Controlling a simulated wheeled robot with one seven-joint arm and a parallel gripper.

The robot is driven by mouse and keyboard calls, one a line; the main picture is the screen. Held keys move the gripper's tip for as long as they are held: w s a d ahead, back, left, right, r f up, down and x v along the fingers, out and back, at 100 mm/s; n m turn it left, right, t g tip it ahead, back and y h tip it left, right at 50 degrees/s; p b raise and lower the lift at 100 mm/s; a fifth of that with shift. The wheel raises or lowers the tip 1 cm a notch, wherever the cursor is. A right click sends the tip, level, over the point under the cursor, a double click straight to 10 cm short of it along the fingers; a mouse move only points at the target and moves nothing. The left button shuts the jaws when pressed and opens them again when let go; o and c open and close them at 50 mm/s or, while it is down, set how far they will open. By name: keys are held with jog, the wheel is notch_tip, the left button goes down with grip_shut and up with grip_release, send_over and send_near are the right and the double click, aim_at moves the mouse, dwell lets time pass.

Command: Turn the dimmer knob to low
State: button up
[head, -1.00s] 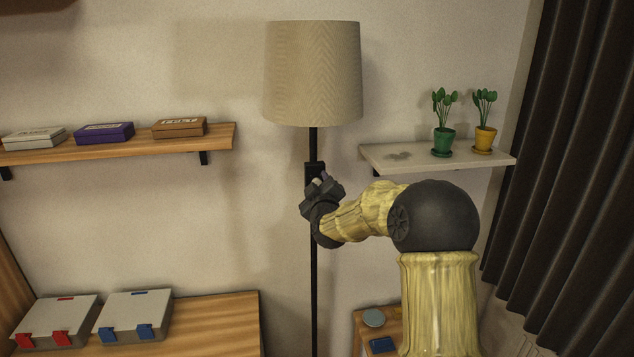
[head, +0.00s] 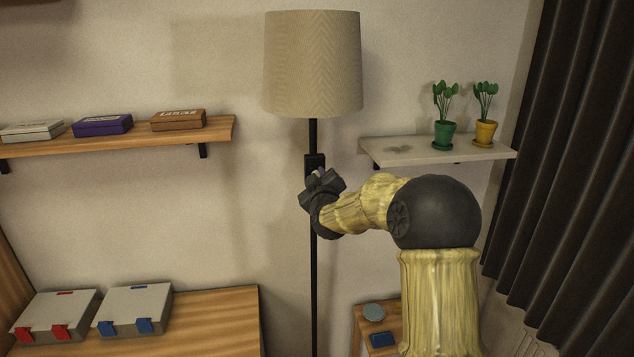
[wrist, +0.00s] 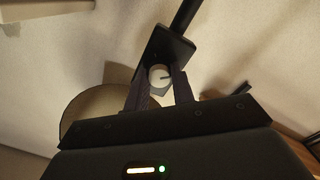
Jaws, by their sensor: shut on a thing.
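The floor lamp has a beige shade (head: 312,64) and a thin black pole (head: 314,285). A dark control box (head: 314,162) sits on the pole below the shade. In the wrist view the box (wrist: 166,48) carries a round pale dimmer knob (wrist: 160,75) with a dark pointer line on its face. My gripper (head: 319,174) is at the box in the head view. In the wrist view its two dark fingers (wrist: 160,87) stand on either side of the knob and are shut on it. The fingers hide part of the knob's sides. I see no low mark.
A wall shelf (head: 220,131) with several small boxes is at the left. A pale shelf (head: 395,153) with two potted plants is at the right, near my arm. A bench (head: 225,315) with two latched cases and a dark curtain (head: 565,150) flank the lamp.

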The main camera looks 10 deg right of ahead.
jog(key=shift+d+m+g+y+b, duration=0.15)
jog(key=shift+m+y+b, duration=0.1)
jog(key=shift+m+b, duration=3.8)
jog(key=shift+a+m+g+y+b, duration=0.15)
jog(key=shift+m+y+b, duration=0.1)
jog(key=shift+m+b, duration=3.8)
jog(key=shift+d, duration=0.1)
jog(key=o, duration=1)
